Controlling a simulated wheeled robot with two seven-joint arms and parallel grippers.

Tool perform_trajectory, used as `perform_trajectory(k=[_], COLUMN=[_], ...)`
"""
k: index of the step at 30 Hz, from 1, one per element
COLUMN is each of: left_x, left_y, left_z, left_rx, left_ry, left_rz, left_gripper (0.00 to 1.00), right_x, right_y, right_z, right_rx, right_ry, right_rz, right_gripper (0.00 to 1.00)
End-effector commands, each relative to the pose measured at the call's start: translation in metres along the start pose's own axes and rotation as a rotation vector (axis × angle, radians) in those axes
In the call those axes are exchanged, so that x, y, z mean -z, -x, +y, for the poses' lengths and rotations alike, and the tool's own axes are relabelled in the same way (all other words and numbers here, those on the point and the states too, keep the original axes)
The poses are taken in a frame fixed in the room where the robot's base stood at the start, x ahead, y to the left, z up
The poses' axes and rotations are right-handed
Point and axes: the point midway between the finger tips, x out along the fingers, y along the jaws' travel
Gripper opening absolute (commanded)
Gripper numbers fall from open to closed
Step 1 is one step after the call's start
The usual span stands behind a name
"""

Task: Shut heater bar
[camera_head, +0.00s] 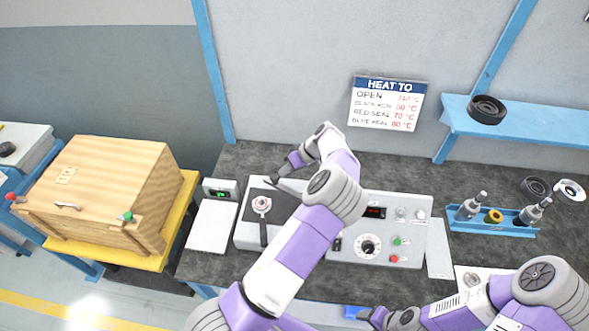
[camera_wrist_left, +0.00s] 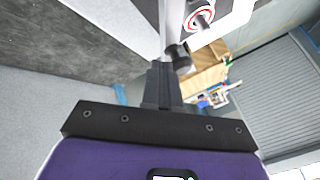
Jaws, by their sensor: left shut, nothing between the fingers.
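The heater (camera_head: 408,259) is a grey unit on the dark bench, with a dial, display and buttons. At its left a dark plate (camera_head: 283,206) carries a round silver and red piece (camera_head: 261,203) with a black handle (camera_head: 263,234). My left gripper (camera_head: 270,182) is shut and empty above the plate's back edge; my arm hides part of the heater. In the left wrist view a pale metal bar (camera_wrist_left: 173,25) with a black knob (camera_wrist_left: 178,57) is close by the shut fingers; contact is unclear. I cannot tell the bar's angle. My right gripper (camera_head: 367,315) is low at the front.
A wooden crate (camera_head: 110,180) stands on a yellow-topped cart at left. A small meter (camera_head: 221,190) and white pad (camera_head: 211,228) lie left of the heater. A temperature sign (camera_head: 387,103) is on the wall.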

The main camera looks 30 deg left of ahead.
Motion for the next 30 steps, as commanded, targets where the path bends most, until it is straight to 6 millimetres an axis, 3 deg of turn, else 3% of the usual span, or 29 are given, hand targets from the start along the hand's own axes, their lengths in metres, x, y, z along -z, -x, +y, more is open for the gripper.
perform_trajectory(k=[15, 30], left_x=[-0.011, -0.016], left_y=[-0.014, -0.016], left_z=[-0.037, -0.045], left_rx=[0.153, 0.186], left_ry=[0.287, 0.348], left_rz=[-0.154, -0.186], left_gripper=[0.00, 0.00], right_x=[0.000, 0.000], right_y=[-0.006, -0.006], right_z=[0.002, 0.003], right_rx=[0.000, 0.000], right_ry=[0.000, 0.000], right_rz=[0.000, 0.000], right_gripper=[0.62, 0.62])
